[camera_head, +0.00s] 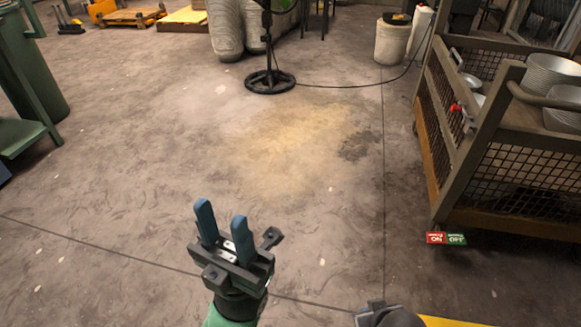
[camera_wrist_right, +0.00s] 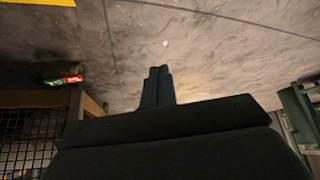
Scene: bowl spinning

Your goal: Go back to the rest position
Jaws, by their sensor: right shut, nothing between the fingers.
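My left gripper (camera_head: 221,214) is in the lower middle of the head view, with its two blue fingers pointing up and apart. It is open and empty, above the bare concrete floor. My right gripper (camera_wrist_right: 158,74) shows in the right wrist view with its blue fingers closed together and nothing between them. In the head view only a dark part of my right arm shows at the bottom edge; its fingers are hidden there.
A mesh-sided cart (camera_head: 520,222) with stacked metal bowls (camera_head: 553,75) stands at the right. A black round stand base (camera_head: 270,82) and a white bucket (camera_head: 391,42) are farther back. The middle floor (camera_head: 300,170) is clear.

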